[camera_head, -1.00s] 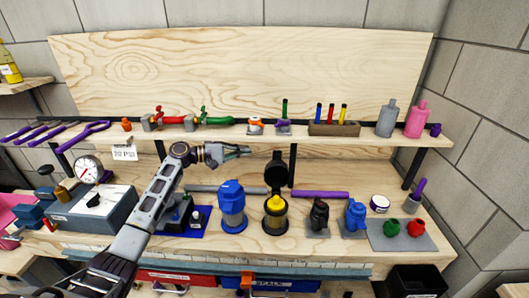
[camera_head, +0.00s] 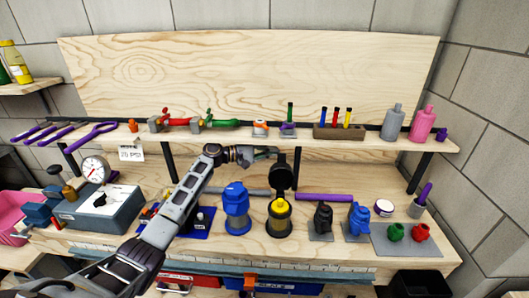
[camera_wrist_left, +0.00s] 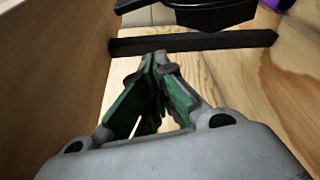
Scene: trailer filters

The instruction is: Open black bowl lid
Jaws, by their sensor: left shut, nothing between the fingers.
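The black bowl (camera_head: 279,220) stands on the workbench with a yellow part showing in its open mouth. Its black lid (camera_head: 281,175) is raised, standing roughly upright above the back of the bowl. My left gripper (camera_head: 273,152) is shut and empty, just behind or beside the lid's top edge; I cannot tell whether they touch. In the left wrist view, the closed green-padded fingers (camera_wrist_left: 156,60) point at a dark bar, and a black rounded part, probably the lid (camera_wrist_left: 215,12), shows at the top. My right gripper is not in view.
A blue canister (camera_head: 236,210) stands left of the bowl. Black (camera_head: 322,218) and blue (camera_head: 358,217) fittings stand to its right. A purple tube (camera_head: 323,197) lies behind. The upper shelf (camera_head: 365,146), with tools and bottles, runs close to my left gripper.

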